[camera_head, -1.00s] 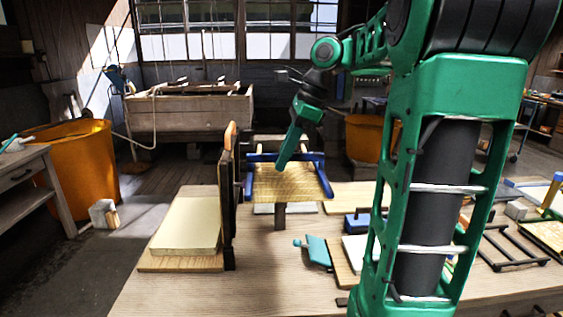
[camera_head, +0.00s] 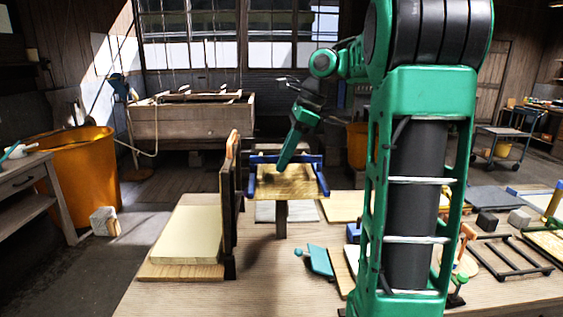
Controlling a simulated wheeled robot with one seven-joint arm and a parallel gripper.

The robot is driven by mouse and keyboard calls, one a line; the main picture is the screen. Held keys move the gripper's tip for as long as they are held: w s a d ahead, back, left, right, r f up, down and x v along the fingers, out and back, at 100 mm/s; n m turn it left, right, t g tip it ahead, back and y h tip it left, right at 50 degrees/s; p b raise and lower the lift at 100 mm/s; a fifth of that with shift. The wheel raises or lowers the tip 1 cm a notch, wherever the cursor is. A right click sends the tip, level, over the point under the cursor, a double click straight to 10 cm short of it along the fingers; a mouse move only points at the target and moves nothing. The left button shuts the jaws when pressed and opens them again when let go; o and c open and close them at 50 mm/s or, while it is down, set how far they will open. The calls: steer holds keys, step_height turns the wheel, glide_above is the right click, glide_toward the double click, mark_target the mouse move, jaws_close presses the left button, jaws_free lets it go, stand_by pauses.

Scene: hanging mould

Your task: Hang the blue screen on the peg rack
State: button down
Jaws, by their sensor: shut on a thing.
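The blue screen (camera_head: 292,184), a blue frame around a yellowish mesh, is tilted above the middle of the bench. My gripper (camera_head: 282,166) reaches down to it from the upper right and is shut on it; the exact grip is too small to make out. A tall dark upright board with an orange piece at its top (camera_head: 228,207) stands just left of the screen, seen nearly edge-on. It may be the peg rack; I see no pegs on it from here. A short grey-brown post (camera_head: 282,221) shows below the screen.
A cream stack on a wooden board (camera_head: 188,234) lies left of the upright. A teal tool (camera_head: 319,261) lies at front centre. Black bars (camera_head: 514,262) and small blocks lie at right. My own arm hides part of the bench. Bare bench shows at front left.

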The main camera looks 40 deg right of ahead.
steer(key=shift+f, duration=0.6)
stand_by(0.7)
steer(key=c, duration=1.8)
jaws_free()
steer(key=shift+o, duration=0.2)
